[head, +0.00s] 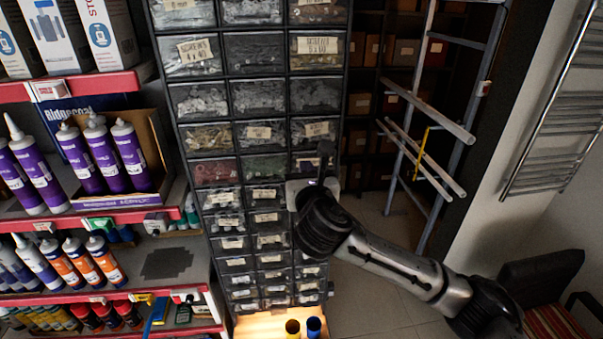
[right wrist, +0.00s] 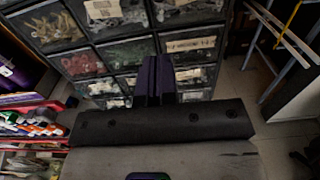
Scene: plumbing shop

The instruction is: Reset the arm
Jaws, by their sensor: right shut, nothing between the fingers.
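My right arm (head: 395,268) comes in from the lower right and reaches up to the front of a tall drawer cabinet (head: 258,134). My right gripper (head: 325,158) is shut and empty, with its fingers in front of the small drawers. In the right wrist view the closed fingers (right wrist: 154,80) stand together before the clear drawer fronts of the cabinet (right wrist: 125,52). I cannot tell whether they touch a drawer. My left gripper is in neither view.
Red-edged shelves (head: 90,220) with purple tubes (head: 131,155) and orange tubes (head: 82,262) stand left. A metal ladder frame (head: 430,120) stands behind, right. A chair (head: 545,290) is at lower right. Some floor (head: 375,215) is clear.

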